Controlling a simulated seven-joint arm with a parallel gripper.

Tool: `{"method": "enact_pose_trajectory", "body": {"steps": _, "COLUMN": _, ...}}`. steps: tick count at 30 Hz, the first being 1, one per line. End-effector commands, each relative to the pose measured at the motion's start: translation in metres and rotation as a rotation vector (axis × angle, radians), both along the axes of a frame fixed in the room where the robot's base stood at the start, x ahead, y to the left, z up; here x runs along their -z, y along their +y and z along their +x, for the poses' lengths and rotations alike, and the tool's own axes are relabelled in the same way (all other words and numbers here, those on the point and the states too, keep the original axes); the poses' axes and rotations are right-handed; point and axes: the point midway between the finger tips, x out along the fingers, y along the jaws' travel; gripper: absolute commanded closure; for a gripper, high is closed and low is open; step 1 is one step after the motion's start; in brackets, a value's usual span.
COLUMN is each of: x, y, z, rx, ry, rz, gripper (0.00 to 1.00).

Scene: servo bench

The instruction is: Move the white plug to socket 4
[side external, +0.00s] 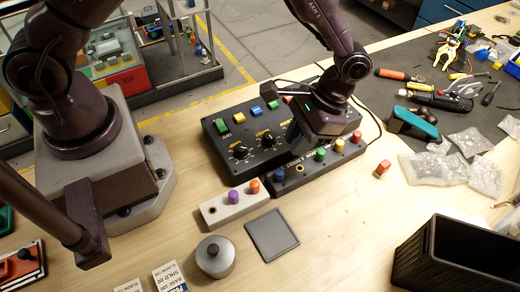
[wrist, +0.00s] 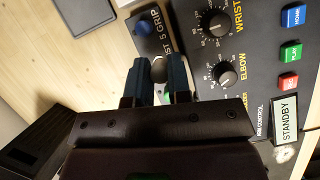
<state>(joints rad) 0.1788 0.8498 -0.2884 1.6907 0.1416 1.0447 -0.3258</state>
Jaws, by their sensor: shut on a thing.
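My gripper (wrist: 157,78) is shut on the white plug (wrist: 158,68), whose rounded greyish top shows between the two fingers in the wrist view. In the side view my gripper (side external: 297,143) hangs over the front of the black control box, and the plug cannot be made out there. The dark socket strip (side external: 312,171) along the box's front holds blue (side external: 278,174), green (side external: 320,155), yellow (side external: 339,145) and red (side external: 356,137) plugs. An empty socket (side external: 300,168) shows between blue and green. In the wrist view the blue plug (wrist: 143,27) is just beyond my fingers.
A pale block (side external: 235,208) with purple and orange plugs and an empty hole stands front left of the strip. A loose red piece (side external: 383,168) lies to the right. A dark square pad (side external: 272,235), a grey lidded pot (side external: 215,257) and a black bin (side external: 455,258) stand nearer the camera.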

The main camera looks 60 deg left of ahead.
Motion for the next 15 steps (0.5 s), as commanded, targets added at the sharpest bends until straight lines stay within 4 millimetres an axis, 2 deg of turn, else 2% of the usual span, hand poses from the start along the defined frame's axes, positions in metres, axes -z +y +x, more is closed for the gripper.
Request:
{"method": "enact_pose_trajectory", "body": {"steps": 3, "x": -0.009, "y": -0.009, "z": 0.013, "rx": -0.139, "ry": -0.002, "rz": -0.002, "gripper": 1.0}}
{"method": "enact_pose_trajectory", "body": {"steps": 5, "x": -0.009, "y": -0.01, "z": 0.011, "rx": -0.172, "ry": 0.0, "rz": 0.0, "gripper": 1.0}}
{"method": "enact_pose_trajectory", "body": {"steps": 15, "x": 0.013, "y": -0.011, "z": 0.009, "rx": -0.193, "ry": 0.0, "rz": 0.001, "gripper": 1.0}}
